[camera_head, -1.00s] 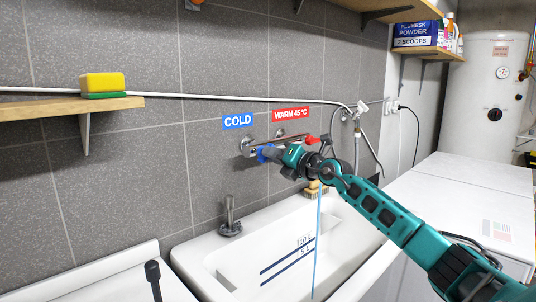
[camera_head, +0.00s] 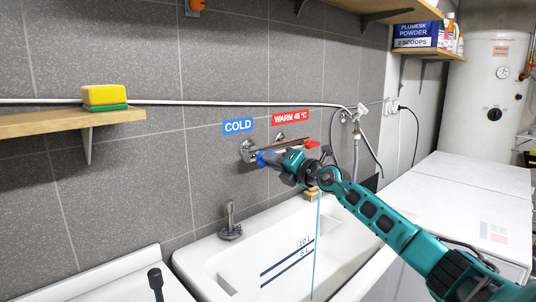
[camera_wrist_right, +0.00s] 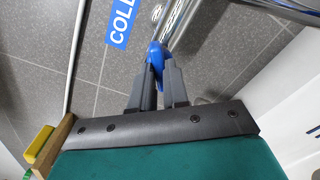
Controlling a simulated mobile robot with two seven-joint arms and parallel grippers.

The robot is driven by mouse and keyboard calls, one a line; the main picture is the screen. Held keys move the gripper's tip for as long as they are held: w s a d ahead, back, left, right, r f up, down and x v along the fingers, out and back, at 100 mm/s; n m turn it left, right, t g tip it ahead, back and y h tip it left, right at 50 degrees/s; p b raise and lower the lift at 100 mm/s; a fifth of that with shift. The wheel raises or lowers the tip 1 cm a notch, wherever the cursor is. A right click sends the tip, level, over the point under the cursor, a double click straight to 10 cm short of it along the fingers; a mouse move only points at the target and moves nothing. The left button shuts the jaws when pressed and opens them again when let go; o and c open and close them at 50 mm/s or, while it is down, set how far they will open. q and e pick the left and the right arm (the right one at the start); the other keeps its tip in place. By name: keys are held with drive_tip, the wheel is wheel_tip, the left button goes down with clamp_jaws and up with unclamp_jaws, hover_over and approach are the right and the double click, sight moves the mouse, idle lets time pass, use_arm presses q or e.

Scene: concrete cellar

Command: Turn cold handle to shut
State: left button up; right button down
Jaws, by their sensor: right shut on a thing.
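The blue cold handle (camera_head: 262,159) sits at the left end of the chrome wall tap (camera_head: 248,150), under the blue COLD label (camera_head: 238,125). My right gripper (camera_head: 271,159) is at the handle. In the right wrist view its fingers (camera_wrist_right: 157,84) are closed on the blue handle (camera_wrist_right: 156,54), which stands out between the fingertips. The red warm handle (camera_head: 312,144) is at the tap's right end, under the red WARM label (camera_head: 290,117). A thin stream of water (camera_head: 317,240) shows below my right gripper. My left gripper is not in view.
A wooden shelf (camera_head: 60,121) on the left holds a sponge (camera_head: 104,95). White appliance tops (camera_head: 455,200) fill the right.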

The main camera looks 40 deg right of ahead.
drive_tip(key=m, duration=0.2)
drive_tip(key=shift+m, duration=0.4)
drive_tip(key=m, duration=0.4)
drive_tip(key=c, duration=1)
unclamp_jaws()
drive_tip(key=shift+s, duration=0.1)
